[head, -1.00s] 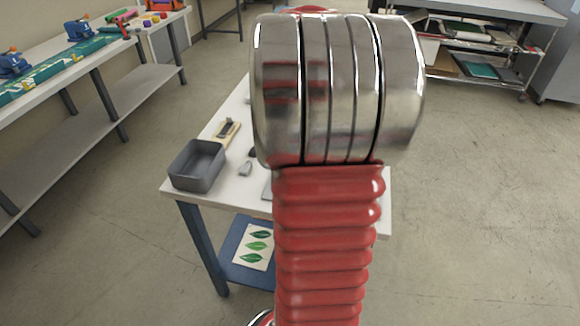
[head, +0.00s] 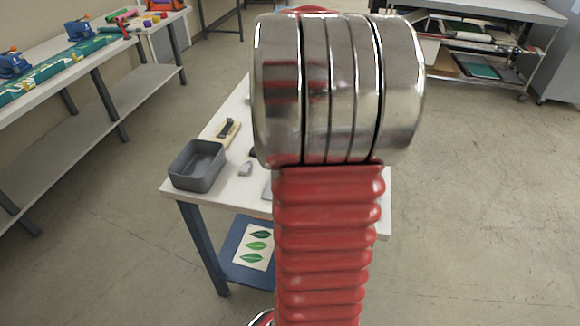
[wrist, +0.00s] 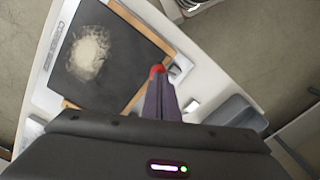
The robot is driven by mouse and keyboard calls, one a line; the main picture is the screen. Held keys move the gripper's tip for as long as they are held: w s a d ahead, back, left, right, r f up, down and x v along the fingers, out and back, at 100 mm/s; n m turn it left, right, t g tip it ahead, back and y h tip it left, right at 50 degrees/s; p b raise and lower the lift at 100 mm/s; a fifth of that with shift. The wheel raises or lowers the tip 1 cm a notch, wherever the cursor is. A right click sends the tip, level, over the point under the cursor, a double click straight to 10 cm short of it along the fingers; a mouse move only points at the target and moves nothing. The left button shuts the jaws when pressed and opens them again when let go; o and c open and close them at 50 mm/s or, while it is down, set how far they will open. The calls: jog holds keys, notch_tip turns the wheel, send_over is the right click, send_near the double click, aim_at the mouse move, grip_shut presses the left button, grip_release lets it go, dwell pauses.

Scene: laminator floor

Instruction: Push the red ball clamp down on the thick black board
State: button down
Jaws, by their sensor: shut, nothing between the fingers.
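In the wrist view the thick black board (wrist: 100,58) lies on the white table with a pale smudge on its face and wooden strips along its edges. The red ball (wrist: 157,70) of the clamp shows at the board's right edge, at the tip of my gripper (wrist: 160,78). My gripper's fingers are shut and empty. They overlap the ball in the picture; I cannot tell whether they touch it. The fingers hide the lower part of the clamp. In the head view my arm hides the board, the ball and the gripper.
A grey bin (head: 197,166) stands at the table's left corner, and a wooden piece with a black part (head: 227,131) lies behind it. A long bench (head: 80,80) runs along the left.

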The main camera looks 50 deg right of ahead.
jog(key=shift+f, duration=0.35)
dwell(0.7)
jog(key=shift+f, duration=0.1)
jog(key=shift+s+d+f, duration=0.1)
jog(key=shift+s+f, duration=0.2)
jog(key=shift+f, duration=0.25)
jog(key=shift+s+d+f, duration=0.1)
jog(key=shift+s+f, duration=0.2)
jog(key=shift+f, duration=0.2)
jog(key=shift+w, duration=0.15)
jog(key=shift+r, duration=0.25)
jog(key=shift+d+r, duration=0.1)
jog(key=shift+r, duration=3.85)
